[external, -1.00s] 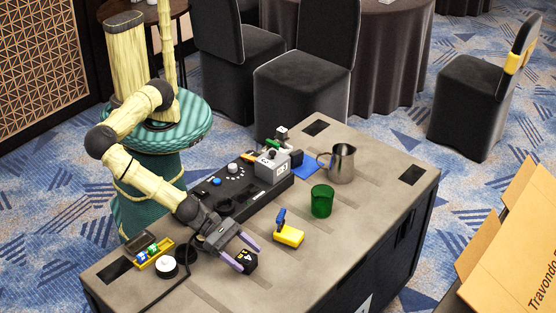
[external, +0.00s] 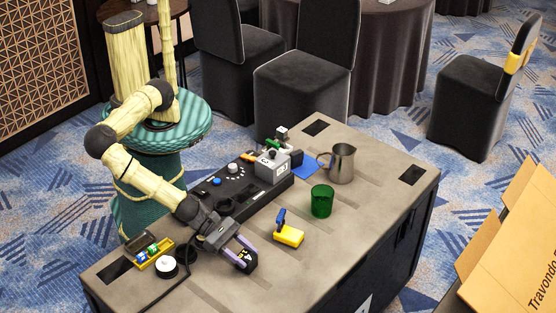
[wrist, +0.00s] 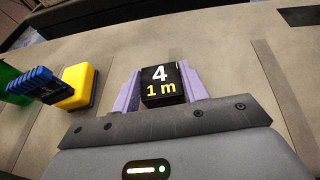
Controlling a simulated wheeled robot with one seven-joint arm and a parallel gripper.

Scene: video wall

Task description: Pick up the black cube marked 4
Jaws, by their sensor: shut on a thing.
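The black cube (wrist: 161,86) shows a white 4 and a yellow "1 m" on its face in the wrist view. In the external view the cube (external: 248,264) is near the front of the grey-topped case (external: 235,294). My gripper (wrist: 160,88) has its purple fingers on both sides of the cube, shut on it. It also shows in the external view (external: 247,256), reaching down to the cube. I cannot tell any gap between the cube and the case top.
A yellow block with a blue part (external: 289,235) and a green cup (external: 321,201) stand to the right. A metal pitcher (external: 342,164) is farther back. A black panel with knobs (external: 240,188), a white round thing (external: 168,267) and a yellow tray (external: 157,262) are near the arm.

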